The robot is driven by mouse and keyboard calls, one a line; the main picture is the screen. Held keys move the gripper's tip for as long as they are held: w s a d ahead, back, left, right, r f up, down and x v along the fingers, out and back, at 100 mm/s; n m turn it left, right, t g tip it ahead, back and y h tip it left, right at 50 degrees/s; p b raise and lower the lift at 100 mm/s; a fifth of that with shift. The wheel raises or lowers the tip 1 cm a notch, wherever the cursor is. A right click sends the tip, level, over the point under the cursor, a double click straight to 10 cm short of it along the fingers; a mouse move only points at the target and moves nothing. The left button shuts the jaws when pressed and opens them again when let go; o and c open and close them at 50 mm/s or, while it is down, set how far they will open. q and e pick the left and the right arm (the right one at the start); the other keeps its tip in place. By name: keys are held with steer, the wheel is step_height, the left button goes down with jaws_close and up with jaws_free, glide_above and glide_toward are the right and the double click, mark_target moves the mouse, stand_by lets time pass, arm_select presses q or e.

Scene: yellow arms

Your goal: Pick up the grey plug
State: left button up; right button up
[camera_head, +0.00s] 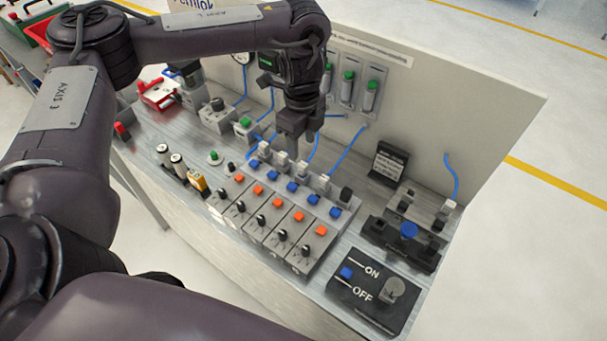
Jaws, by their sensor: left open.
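My left gripper (290,147) points down over the back row of the control modules, its jaws open, with nothing seen between them. Below and around its fingertips is a row of small pale plugs, among them a whitish-grey plug (302,168) just right of the fingers and another pale plug (322,183) further right. A dark grey plug-like piece (346,195) stands at the right end of this row. I cannot tell which one is the grey plug. Whether the fingers touch any plug is unclear. My right gripper is not in view.
Modules with blue and orange buttons (258,190) fill the middle of the bench (180,135). An upright panel (450,110) with green-topped cylinders (347,87) and blue cables stands behind. An ON/OFF box (365,290) is at the front right.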

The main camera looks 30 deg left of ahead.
mark_target(303, 164)
arm_select(q)
steer(key=shift+f, duration=1.25)
steer(key=shift+f+p, duration=0.35)
steer(key=shift+f, duration=2.3)
jaws_close()
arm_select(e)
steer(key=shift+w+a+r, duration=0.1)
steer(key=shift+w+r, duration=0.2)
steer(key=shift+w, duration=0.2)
arm_select(q)
steer(key=shift+r, duration=0.1)
